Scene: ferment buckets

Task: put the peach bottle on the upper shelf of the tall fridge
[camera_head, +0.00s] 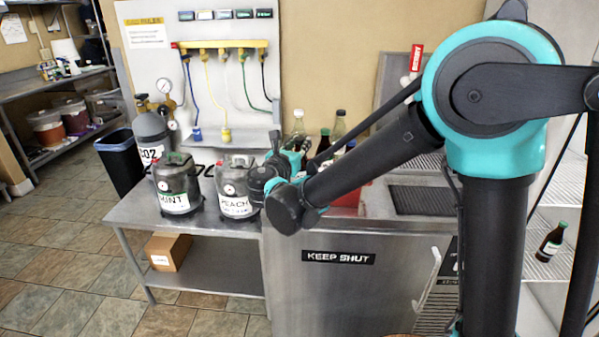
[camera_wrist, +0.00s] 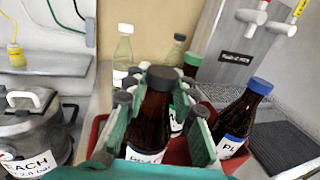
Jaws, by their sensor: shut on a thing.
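My gripper (camera_head: 283,163) is low over the counter in the head view, mostly hidden behind my forearm. In the wrist view its teal fingers (camera_wrist: 160,128) are shut around a dark brown bottle (camera_wrist: 151,122) with a grey cap. The bottle stands roughly upright within the area of the red crate (camera_wrist: 98,130); I cannot tell if it is lifted. Its white label is cut off and unreadable, so I cannot confirm it is the peach bottle. The tall fridge's wire shelf (camera_head: 573,190) shows at the right edge of the head view; a brown green-capped bottle (camera_head: 550,243) is on a lower rack.
Around the held bottle are a blue-capped bottle marked "PL" (camera_wrist: 236,118), a green-capped bottle (camera_wrist: 191,66) and a clear bottle (camera_wrist: 123,52). MINT (camera_head: 176,184) and PEACH (camera_head: 233,187) kegs stand left. A KEEP SHUT cabinet (camera_head: 345,285) is in front.

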